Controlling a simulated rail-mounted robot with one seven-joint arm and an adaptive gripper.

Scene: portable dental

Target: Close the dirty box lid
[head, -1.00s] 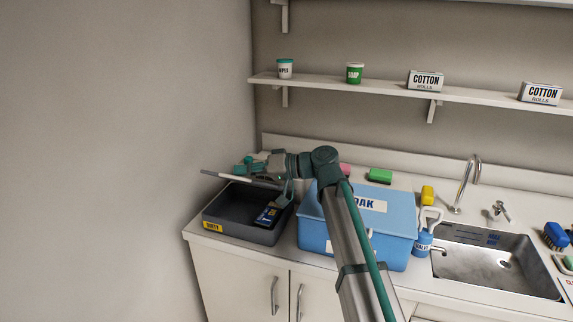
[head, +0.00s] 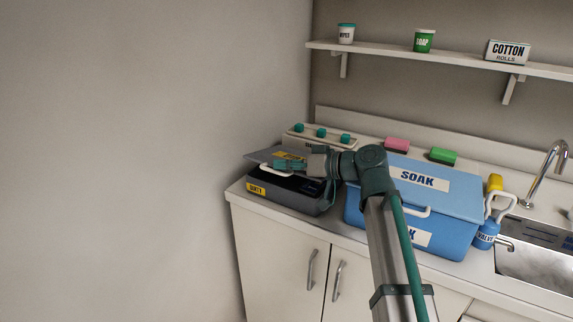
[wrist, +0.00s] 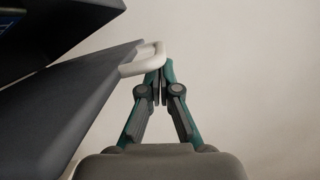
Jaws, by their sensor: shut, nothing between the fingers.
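The dirty box (head: 298,202) is a dark grey box with a yellow label at the left end of the counter. Its grey lid (head: 262,155) is tilted over the box, with a dark gap under it. The lid's white handle (head: 277,171) faces the front. My gripper (head: 282,165) is at the lid's front part, covering some of it. In the wrist view my fingers (wrist: 160,84) are shut and empty, their tips right by the white handle (wrist: 144,60) on the lid (wrist: 65,108). I cannot tell whether they touch it.
A blue SOAK box (head: 455,200) stands close to the right of the dirty box, with my arm in front of it. Behind is a pale rack with teal knobs (head: 321,133). A pink sponge (head: 397,144) and green sponge (head: 443,156) lie further back. The left wall is near.

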